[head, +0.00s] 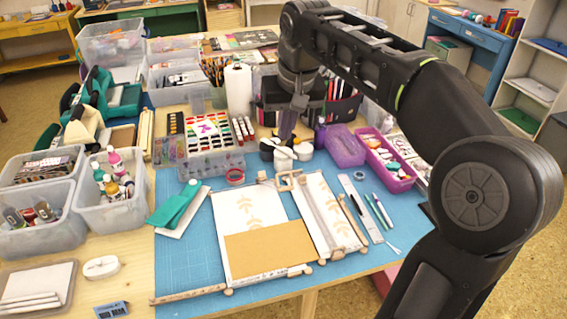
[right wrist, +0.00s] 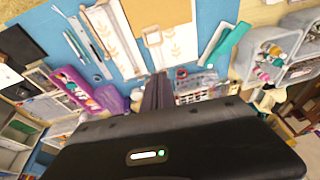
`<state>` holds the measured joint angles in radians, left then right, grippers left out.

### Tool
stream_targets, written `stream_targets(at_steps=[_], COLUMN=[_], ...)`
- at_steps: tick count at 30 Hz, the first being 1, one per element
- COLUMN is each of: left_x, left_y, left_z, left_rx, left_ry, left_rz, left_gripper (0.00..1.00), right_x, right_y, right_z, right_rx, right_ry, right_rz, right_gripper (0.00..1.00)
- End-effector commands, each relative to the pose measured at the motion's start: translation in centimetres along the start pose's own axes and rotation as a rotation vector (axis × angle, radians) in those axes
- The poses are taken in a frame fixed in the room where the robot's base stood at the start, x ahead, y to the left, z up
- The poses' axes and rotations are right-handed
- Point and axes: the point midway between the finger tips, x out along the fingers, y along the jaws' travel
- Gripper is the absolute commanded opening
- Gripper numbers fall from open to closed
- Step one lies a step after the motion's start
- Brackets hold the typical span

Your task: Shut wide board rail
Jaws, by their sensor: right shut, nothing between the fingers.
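The wide board (head: 230,212) lies on the blue mat, with a leaf-patterned white sheet and a brown card (head: 268,249) over its lower part. A wooden rail (head: 187,294) sticks out to the left from its near-left corner, and a wooden strip (head: 270,278) runs along its near edge. In the right wrist view the wide board (right wrist: 180,45) shows only in part. My right gripper (head: 286,136) is shut and empty, pointing down beyond the boards, near white round containers. Its fingers also show in the right wrist view (right wrist: 156,92). My left gripper is out of view.
A narrow board (head: 325,213) lies right of the wide one, with a tan square wooden piece (head: 285,181) near its far end. The blue mat (head: 180,262) is bare at near left.

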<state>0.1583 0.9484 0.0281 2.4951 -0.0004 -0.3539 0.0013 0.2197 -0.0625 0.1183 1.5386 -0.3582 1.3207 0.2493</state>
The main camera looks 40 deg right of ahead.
Motion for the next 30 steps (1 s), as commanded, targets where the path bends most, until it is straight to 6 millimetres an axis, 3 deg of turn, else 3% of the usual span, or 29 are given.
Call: stream_targets(at_steps=[8,12,18,30], left_x=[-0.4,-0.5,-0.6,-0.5], left_y=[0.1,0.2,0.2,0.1], left_z=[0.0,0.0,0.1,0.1], left_rx=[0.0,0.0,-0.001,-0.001], left_ry=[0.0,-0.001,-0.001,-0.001], left_rz=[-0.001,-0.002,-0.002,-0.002], left_gripper=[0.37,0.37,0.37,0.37], right_x=[5.6,6.9,8.0,8.2], right_y=[0.1,0.1,0.0,0.0], right_z=[0.1,1.7,2.7,2.8], right_rx=[0.002,0.0,0.0,0.0], right_ry=[-0.004,0.0,0.001,0.003], right_rz=[0.001,0.0,0.0,0.0], right_gripper=[0.0,0.0,0.0,0.0])
